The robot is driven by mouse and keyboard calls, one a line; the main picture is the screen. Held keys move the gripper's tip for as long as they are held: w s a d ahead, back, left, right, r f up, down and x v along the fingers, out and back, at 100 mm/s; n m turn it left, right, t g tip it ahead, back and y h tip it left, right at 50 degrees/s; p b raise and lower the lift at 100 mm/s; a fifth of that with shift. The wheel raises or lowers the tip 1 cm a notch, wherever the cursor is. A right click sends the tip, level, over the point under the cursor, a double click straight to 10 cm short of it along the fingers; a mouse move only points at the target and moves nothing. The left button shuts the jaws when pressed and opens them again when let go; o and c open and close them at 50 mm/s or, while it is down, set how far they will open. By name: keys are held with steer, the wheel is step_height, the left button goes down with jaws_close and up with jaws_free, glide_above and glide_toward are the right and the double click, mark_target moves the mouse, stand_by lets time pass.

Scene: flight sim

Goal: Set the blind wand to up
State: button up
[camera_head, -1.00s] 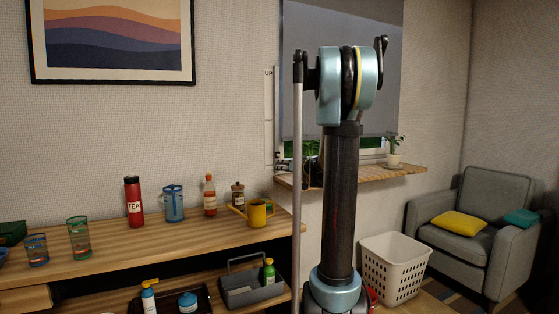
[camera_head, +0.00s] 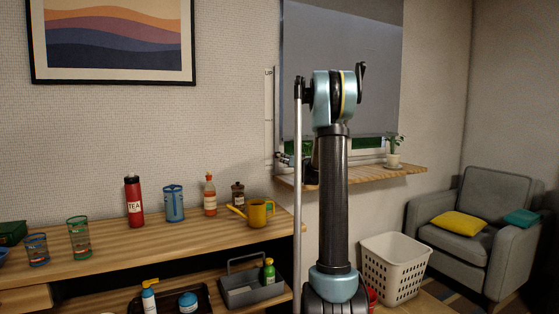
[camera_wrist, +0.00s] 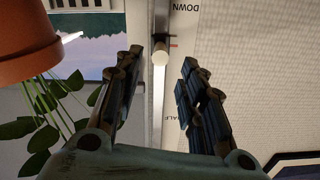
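The blind wand shows in the wrist view as a pale knob (camera_wrist: 160,53) on a narrow vertical track, beside the "DOWN" mark and a small red line. The scale strip (camera_head: 268,105) on the wall, left of the window, reads "UP" at its top. The blind (camera_head: 350,60) covers most of the window. My gripper (camera_wrist: 158,88) is open, with one finger on each side of the track. The knob lies between the fingers in the picture, with no visible contact. In the head view my arm hides much of the gripper near the strip's lower end.
A terracotta pot (camera_wrist: 25,40) with leaves is close at the left in the wrist view.

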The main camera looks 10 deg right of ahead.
steer(key=x, duration=0.9)
steer(key=shift+w, duration=0.1)
steer(key=shift+c, duration=0.4)
jaws_close()
